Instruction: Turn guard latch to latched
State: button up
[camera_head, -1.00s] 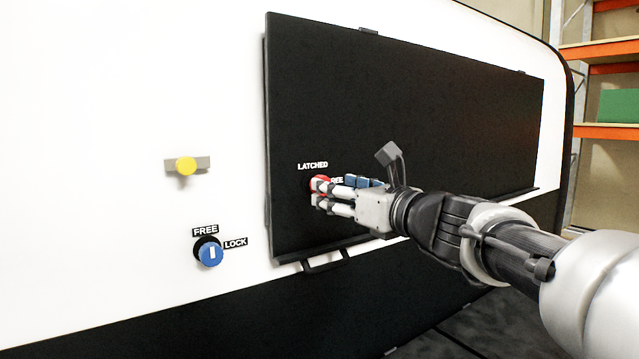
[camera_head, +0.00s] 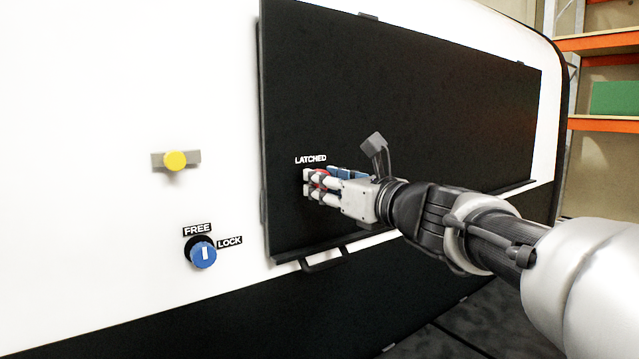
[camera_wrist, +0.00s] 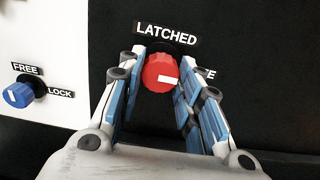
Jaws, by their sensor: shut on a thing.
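The guard latch is a red knob (camera_wrist: 160,73) with a white pointer mark, on the black panel (camera_head: 400,100). In the wrist view the mark points right, toward a partly covered label ending in E (camera_wrist: 209,74). The LATCHED label (camera_wrist: 166,34) is above the knob; it also shows in the head view (camera_head: 311,160). My gripper (camera_head: 312,184) is at the knob, with its fingers on either side and shut on it. In the head view the fingers hide most of the red knob (camera_head: 321,178).
A blue knob (camera_head: 203,254) with FREE and LOCK labels is on the white wall at lower left. A yellow button (camera_head: 175,160) on a grey plate is above it. A black handle (camera_head: 324,261) sticks out below the panel. Shelves (camera_head: 600,123) stand at far right.

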jog(key=c, duration=0.3)
jog(key=shift+n+b, duration=0.3)
jog(key=shift+b, duration=0.05)
jog(key=n+b, duration=1.4)
jog(key=n, duration=0.3)
jog(key=shift+r+n, duration=0.1)
jog(key=shift+n, duration=0.2)
dwell(0.4)
jog(key=o, duration=1.1)
